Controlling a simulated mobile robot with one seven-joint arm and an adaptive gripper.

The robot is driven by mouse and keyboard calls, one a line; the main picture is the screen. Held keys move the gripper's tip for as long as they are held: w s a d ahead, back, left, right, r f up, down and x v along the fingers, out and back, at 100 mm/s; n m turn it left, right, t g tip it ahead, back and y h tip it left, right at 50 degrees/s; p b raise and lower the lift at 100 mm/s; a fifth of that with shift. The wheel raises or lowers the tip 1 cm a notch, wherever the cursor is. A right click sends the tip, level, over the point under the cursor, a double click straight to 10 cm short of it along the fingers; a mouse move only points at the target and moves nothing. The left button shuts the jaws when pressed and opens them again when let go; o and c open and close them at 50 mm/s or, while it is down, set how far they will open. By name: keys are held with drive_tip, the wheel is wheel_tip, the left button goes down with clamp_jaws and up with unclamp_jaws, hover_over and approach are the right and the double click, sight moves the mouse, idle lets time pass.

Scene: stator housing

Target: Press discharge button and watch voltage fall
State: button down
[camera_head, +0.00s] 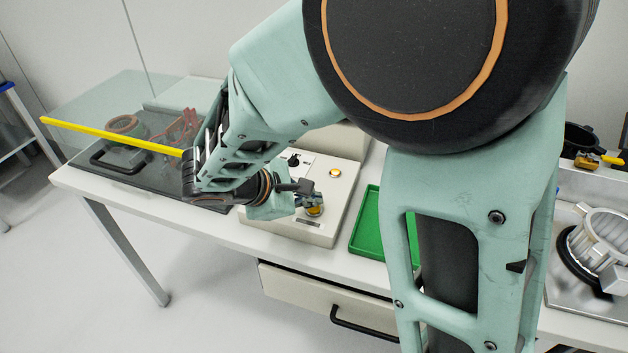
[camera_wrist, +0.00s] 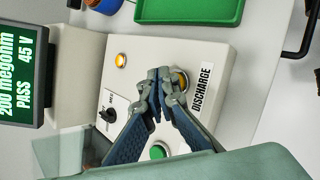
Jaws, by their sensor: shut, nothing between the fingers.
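The cream tester panel (camera_head: 295,226) stands on the bench, and it fills the middle of the wrist view (camera_wrist: 205,50). The yellow discharge button (camera_wrist: 184,80), beside the DISCHARGE label (camera_wrist: 202,89), is partly hidden by my fingertips; it also shows in the head view (camera_head: 314,211). My gripper (camera_wrist: 168,86) is shut and empty, with its tips at the button; whether it is pressed down cannot be told. In the head view my gripper (camera_head: 309,197) is low over the panel.
The panel also bears a lit amber lamp (camera_wrist: 121,60), a black selector knob (camera_wrist: 107,115) and a green button (camera_wrist: 158,152). A green tray (camera_head: 367,228) lies to the right. A clear-covered enclosure (camera_head: 120,150) with a yellow bar (camera_head: 110,136) stands left.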

sight(312, 209)
drive_tip(key=shift+f+b, duration=0.4)
drive_tip(key=shift+f, duration=0.05)
drive_tip(key=shift+r, duration=0.1)
idle(0.4)
drive_tip(key=shift+r+p, duration=0.75)
drive_tip(key=shift+r, duration=0.1)
wheel_tip(312, 209, up, 6)
drive_tip(key=p, duration=0.4)
idle(0.5)
